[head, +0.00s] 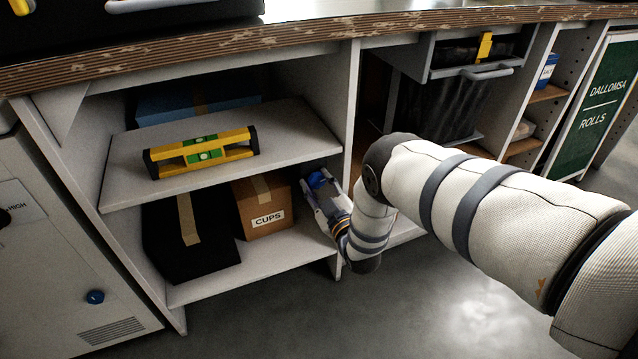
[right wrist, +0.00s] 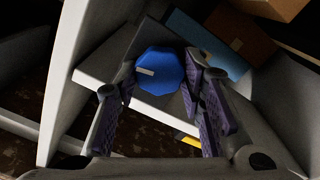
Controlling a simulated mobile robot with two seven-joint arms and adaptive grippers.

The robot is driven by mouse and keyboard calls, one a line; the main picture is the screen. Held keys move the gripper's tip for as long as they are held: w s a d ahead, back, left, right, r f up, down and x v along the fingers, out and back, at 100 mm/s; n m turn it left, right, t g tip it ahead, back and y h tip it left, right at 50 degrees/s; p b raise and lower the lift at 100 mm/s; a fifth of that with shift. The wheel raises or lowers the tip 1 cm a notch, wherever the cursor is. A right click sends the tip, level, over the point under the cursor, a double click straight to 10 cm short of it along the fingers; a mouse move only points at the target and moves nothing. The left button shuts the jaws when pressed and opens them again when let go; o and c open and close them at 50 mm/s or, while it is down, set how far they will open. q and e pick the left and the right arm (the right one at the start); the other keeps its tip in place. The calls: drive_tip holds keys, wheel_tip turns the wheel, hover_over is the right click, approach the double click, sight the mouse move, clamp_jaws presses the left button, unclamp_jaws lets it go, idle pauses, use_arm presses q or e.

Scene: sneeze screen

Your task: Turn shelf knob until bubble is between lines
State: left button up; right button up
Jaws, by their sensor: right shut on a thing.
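The yellow spirit level (head: 172,171) with green vials lies on the grey middle shelf (head: 285,143). The bubble is too small to place against the lines. The blue shelf knob (head: 316,179) is at the right end of the shelf, low by the cabinet's upright. In the right wrist view the knob (right wrist: 158,82) is a blue, many-sided disc with a pale mark pointing left. My right gripper (head: 322,194) is shut on the knob, with one purple-padded finger on each side in the right wrist view (right wrist: 161,80). My left gripper is not in view.
Below the shelf are a black box (head: 170,235) and a brown CUPS box (head: 259,222). A blue box (head: 170,108) is behind the level. The counter edge (head: 200,57) runs above. My right arm reaches in past the upright; the floor in front is clear.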

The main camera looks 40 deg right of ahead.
drive_tip(key=shift+s+a+f, duration=0.25)
drive_tip(key=shift+f, duration=0.3)
drive_tip(key=o, duration=1.1)
drive_tip(key=shift+w, duration=0.15)
drive_tip(key=shift+o, duration=0.2)
drive_tip(key=shift+d+r, duration=0.1)
drive_tip(key=shift+r, duration=0.05)
drive_tip(key=v, duration=1.2)
